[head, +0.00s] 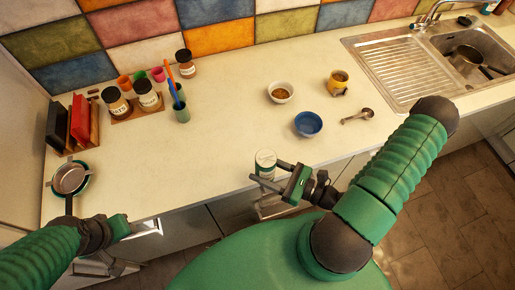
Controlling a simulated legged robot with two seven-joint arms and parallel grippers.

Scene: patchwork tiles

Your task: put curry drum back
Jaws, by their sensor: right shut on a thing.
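A small round drum with a pale lid and green edging (265,159), which looks like the curry drum, is at the counter's front edge. My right gripper (270,173) is shut on it, with a finger on either side. Its label cannot be read. A wooden rack (125,118) at the back left holds two dark-lidded jars (117,103). A third dark-lidded jar (186,64) stands near the wall, right of the rack. My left gripper (146,229) is low at the left, by the counter's front edge; its finger opening is unclear.
A green cup with utensils (181,113) stands right of the rack. Small coloured cups (140,77) are behind it. Bowls (281,92) (308,124), a mug (338,82) and a scoop (358,116) lie right. Books (80,122) and a pan (70,179) are left. The middle-left counter is clear.

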